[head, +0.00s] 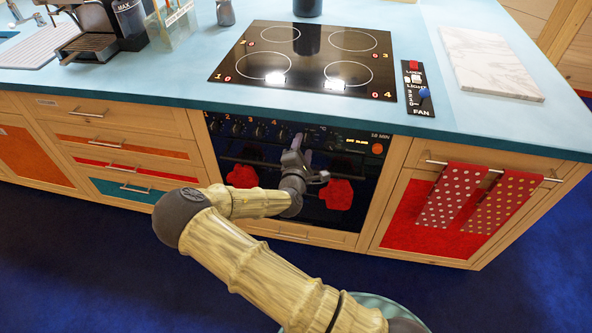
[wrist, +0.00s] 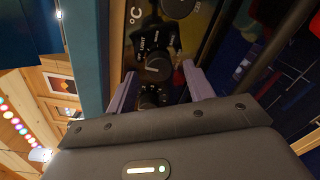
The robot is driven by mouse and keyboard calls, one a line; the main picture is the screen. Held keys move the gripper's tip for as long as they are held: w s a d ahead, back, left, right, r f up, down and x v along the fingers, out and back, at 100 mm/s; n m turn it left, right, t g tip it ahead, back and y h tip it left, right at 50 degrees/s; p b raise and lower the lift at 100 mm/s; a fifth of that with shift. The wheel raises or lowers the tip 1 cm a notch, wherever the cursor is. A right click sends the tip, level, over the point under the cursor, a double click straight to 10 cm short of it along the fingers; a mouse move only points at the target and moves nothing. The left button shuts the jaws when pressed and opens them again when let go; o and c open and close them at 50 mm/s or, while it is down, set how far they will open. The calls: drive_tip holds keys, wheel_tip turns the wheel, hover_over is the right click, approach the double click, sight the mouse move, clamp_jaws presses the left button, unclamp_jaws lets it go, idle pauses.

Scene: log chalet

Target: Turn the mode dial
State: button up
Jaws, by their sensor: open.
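The oven's control panel (head: 230,128) runs along the front under the counter. In the wrist view a round black dial (wrist: 158,69) has small white marks around it, one reading LIGHT; I take it for the mode dial. My gripper (head: 301,142) is open at the panel, and in the wrist view its two lilac fingers (wrist: 158,74) stand on either side of this dial. I cannot tell whether they touch it. In the head view my gripper hides this dial. A °C dial (wrist: 178,6) is beyond it, and a lower dial (wrist: 151,98) is nearer my gripper's body.
Several burner knobs (head: 236,129) sit left of my gripper. An oven display (head: 357,142) and an orange button (head: 377,149) are to its right. Red mitts (head: 337,194) hang below. The counter edge (head: 470,143) juts above, with a hob (head: 310,45) on top.

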drive_tip(key=v, duration=1.6)
drive_tip(key=shift+s, duration=0.2)
drive_tip(key=s+d+f+m+g, duration=0.4)
drive_tip(key=d+f+m+g, duration=0.25)
drive_tip(key=m+g, duration=0.4)
drive_tip(key=s+d+r+m+g+y, duration=0.25)
drive_tip(key=s+r+m, duration=0.25)
drive_tip(key=r, duration=0.3)
drive_tip(key=s+d+r+m+g+y, duration=0.1)
drive_tip(key=s+d+r+m+y, duration=0.1)
drive_tip(key=s+d+r+m, duration=0.45)
wheel_tip(320, 180, up, 19)
drive_tip(key=w+a+n+p, duration=0.1)
drive_tip(key=w+a+p, duration=0.1)
drive_tip(key=p, duration=1.5)
drive_tip(key=shift+a+n, duration=0.35)
drive_tip(key=shift+n, duration=0.05)
